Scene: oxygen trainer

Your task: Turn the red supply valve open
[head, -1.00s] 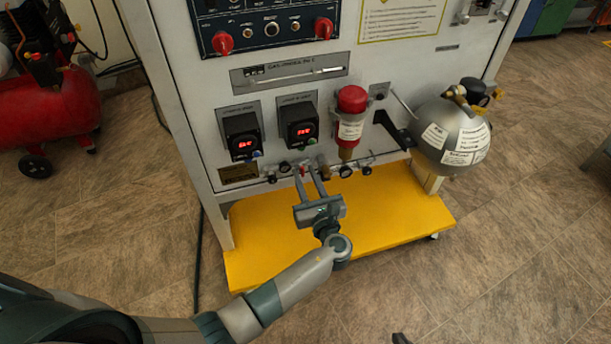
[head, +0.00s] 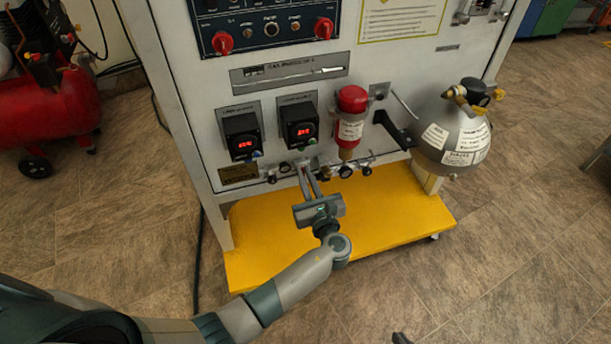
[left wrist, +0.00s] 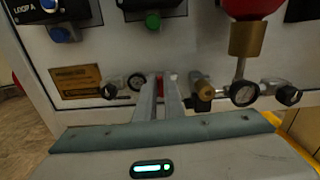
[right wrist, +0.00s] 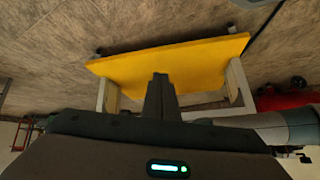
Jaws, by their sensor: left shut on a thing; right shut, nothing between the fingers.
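The red supply valve shows as a small red patch (left wrist: 160,86) between my left fingers in the left wrist view, low on the panel's front. The fingers hide most of it. My left gripper (head: 303,168) reaches the row of fittings at the panel's lower edge, and its fingers (left wrist: 159,80) are shut on the red valve. How far the valve is turned cannot be seen. My right gripper (right wrist: 160,78) is shut and empty, above the floor and away from the panel.
Gauges and black knobs (left wrist: 244,93) sit close on both sides of the valve. A red-topped cylinder (head: 351,112) and a grey sphere (head: 455,135) are to the right. A yellow base (head: 375,225) juts out below. A red compressor (head: 45,110) stands at far left.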

